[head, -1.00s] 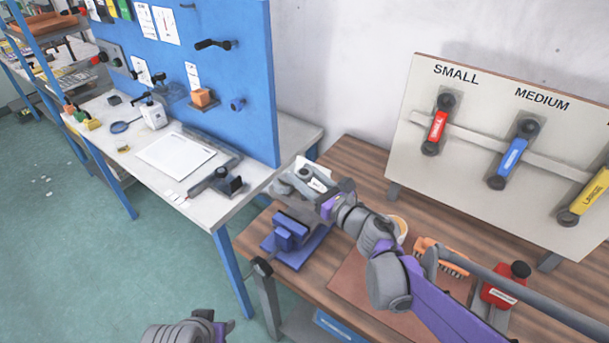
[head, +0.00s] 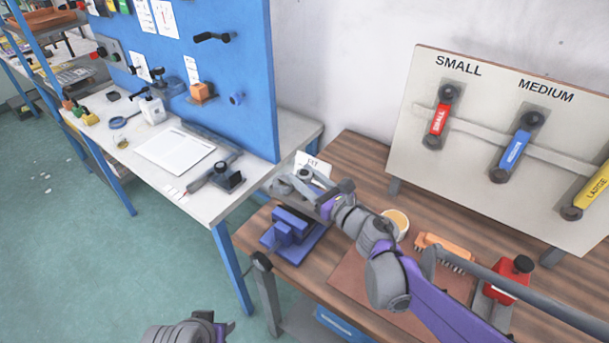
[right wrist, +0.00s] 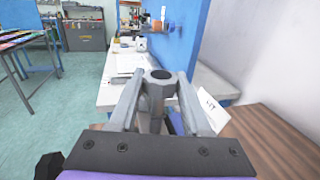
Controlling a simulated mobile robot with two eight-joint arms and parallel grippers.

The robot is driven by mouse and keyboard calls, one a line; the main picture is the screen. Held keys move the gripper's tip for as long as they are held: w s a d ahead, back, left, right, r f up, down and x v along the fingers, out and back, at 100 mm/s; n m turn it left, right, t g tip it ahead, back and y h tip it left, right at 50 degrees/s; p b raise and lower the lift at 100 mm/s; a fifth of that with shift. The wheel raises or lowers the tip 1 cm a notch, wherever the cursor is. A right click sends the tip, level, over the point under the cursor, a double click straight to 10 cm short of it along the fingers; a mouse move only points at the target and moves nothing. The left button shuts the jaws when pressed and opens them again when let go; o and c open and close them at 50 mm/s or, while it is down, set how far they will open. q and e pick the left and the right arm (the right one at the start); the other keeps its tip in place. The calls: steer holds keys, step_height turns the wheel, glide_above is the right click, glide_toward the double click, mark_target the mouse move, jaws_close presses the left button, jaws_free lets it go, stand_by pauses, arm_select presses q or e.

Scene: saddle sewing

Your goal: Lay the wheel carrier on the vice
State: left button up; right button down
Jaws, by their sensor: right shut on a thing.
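The wheel carrier is a grey part with a round hole on top. In the right wrist view the carrier (right wrist: 160,80) sits between the two fingers of my right gripper (right wrist: 162,98), which is shut on it. In the head view the right gripper (head: 300,184) is above and slightly behind the blue vice (head: 291,228). The carrier is small and partly hidden by the fingers there. A gap to the vice is hard to judge. My left gripper (head: 222,330) shows only in part at the bottom edge, away from the bench, its fingers unclear.
The vice stands at the left end of the wooden bench (head: 345,160). A white card (head: 314,165) stands just behind the gripper. The white table (head: 205,203) is to the left.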

steer(key=shift+f+b, duration=0.55)
steer(key=shift+f, duration=0.45)
steer(key=shift+c, duration=1.4)
jaws_free()
steer(key=v, duration=1)
steer(key=shift+s+d+b, duration=0.25)
steer(key=shift+s+b, duration=0.05)
